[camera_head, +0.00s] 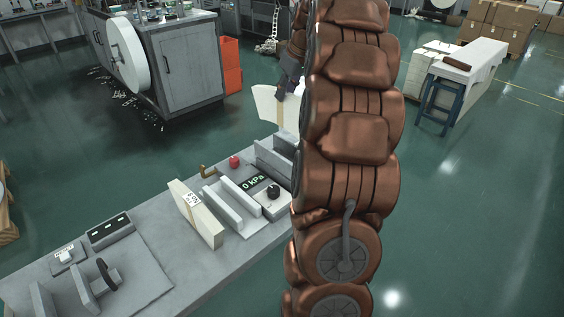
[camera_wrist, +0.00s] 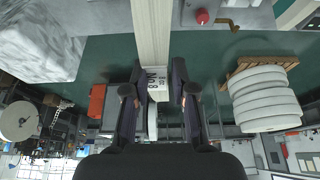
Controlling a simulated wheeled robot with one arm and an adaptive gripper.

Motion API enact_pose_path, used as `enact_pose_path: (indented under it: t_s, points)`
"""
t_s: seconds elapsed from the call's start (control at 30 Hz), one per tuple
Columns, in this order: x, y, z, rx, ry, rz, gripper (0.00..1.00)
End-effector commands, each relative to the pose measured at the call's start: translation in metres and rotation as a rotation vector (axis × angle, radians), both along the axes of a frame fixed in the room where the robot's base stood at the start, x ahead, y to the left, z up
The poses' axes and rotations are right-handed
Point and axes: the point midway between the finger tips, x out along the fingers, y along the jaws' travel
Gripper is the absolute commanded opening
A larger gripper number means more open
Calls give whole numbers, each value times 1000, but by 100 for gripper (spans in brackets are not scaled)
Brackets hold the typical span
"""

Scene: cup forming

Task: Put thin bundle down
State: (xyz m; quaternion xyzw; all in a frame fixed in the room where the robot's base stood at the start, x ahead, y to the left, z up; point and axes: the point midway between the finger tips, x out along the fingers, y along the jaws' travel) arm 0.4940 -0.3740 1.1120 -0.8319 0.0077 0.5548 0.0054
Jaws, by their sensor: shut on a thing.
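The thin bundle is a narrow cream slab in the wrist view (camera_wrist: 151,32), with a printed label at its near end. In the head view it is a pale fan-shaped sheet stack (camera_head: 267,104), raised beyond the bench's far end. My gripper (camera_wrist: 158,84) is shut on its labelled end, one dark finger on each side. In the head view the gripper (camera_head: 290,75) is partly hidden behind my brown arm. A second, thicker-looking cream bundle (camera_head: 194,214) with a label stands on the grey bench (camera_head: 215,268).
The bench carries upright grey plates (camera_head: 233,205), a 0 kPa display (camera_head: 253,184), a red button (camera_head: 234,162) and a brass lever (camera_head: 207,172). A white table (camera_head: 470,62) stands at right. A stack of white discs (camera_wrist: 265,98) shows in the wrist view. Green floor is open.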

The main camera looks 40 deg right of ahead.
Motion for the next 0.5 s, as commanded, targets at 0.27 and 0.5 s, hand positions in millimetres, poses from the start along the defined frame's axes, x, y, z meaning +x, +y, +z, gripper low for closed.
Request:
enact_pose_path:
  t_s: [0.27, 0.5]
  points:
    - [-2, 1, -35, 6, 5, -1, 0]
    - [-2, -1, -70, 3, 3, -3, 0]
